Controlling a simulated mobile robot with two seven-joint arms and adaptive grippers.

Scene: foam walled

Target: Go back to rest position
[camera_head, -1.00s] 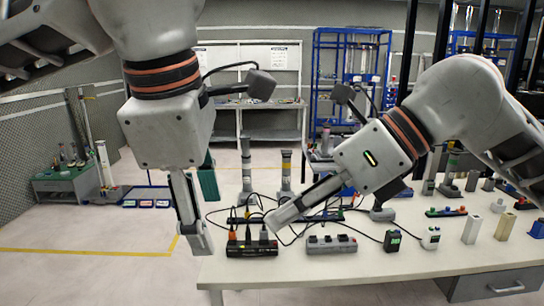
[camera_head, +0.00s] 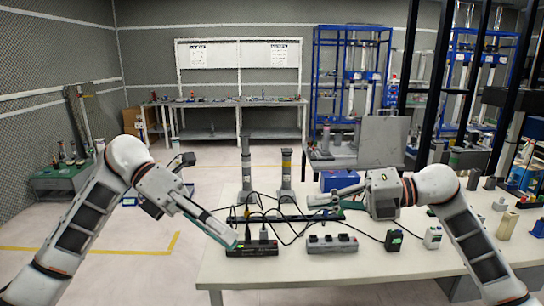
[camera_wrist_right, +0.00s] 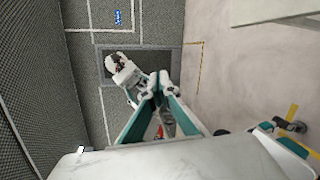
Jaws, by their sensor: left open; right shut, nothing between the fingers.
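My left gripper (camera_head: 226,236) is in the head view, its fingers angled down to the right, with tips close to the left end of the black power strip (camera_head: 252,248). It looks empty; I cannot tell whether the tips touch the strip. My right gripper (camera_head: 314,201) points left over the table, just right of the dark upright cylinder (camera_head: 286,180). It is shut with nothing held. Both forearms are bent inward from the sides.
The white table (camera_head: 370,268) holds a grey power strip (camera_head: 332,243), cables, a black adapter (camera_head: 393,240) and a white adapter (camera_head: 432,237). Another upright cylinder (camera_head: 246,170) stands behind. The floor left of the table is open.

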